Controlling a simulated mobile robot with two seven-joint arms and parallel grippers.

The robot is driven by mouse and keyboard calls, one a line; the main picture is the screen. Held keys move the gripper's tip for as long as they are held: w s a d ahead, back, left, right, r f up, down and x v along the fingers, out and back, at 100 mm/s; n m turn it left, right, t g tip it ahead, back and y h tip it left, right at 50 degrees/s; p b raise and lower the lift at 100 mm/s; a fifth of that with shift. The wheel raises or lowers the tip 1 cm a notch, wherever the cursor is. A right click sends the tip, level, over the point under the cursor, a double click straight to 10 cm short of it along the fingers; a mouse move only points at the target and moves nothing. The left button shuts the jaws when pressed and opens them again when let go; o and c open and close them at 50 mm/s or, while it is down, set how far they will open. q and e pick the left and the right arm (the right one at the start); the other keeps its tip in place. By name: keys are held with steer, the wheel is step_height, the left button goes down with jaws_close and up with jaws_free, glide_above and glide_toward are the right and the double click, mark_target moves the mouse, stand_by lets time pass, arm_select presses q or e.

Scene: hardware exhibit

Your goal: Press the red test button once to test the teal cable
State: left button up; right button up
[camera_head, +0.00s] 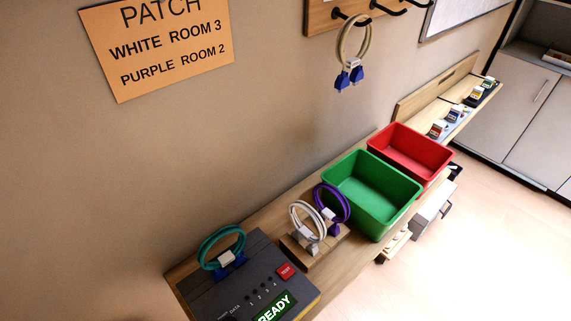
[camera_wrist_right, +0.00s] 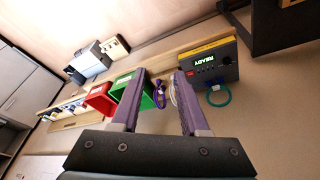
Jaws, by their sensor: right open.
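The dark grey tester (camera_head: 235,288) sits at the near end of the wooden bench, its green display reading READY (camera_head: 273,308). The red test button (camera_head: 286,271) is on its top, near the right edge. The teal cable (camera_head: 222,247) is coiled at the tester's back edge, with blue plugs at the tester. In the right wrist view the tester (camera_wrist_right: 228,68) and teal cable (camera_wrist_right: 218,96) show at the upper right. My right gripper (camera_wrist_right: 154,76) is open and empty, with the tester off to the side of its fingers. My left gripper is not in view.
A white cable (camera_head: 306,221) and a purple cable (camera_head: 333,203) stand on a wooden holder beside the tester. A green bin (camera_head: 372,190) and a red bin (camera_head: 410,153) follow along the bench. A beige cable (camera_head: 352,45) hangs from a wall hook. An orange sign (camera_head: 157,45) is above.

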steer(key=shift+d, duration=0.25)
steer(key=c, duration=0.5)
jaws_close()
steer(key=shift+a, duration=0.1)
stand_by(0.6)
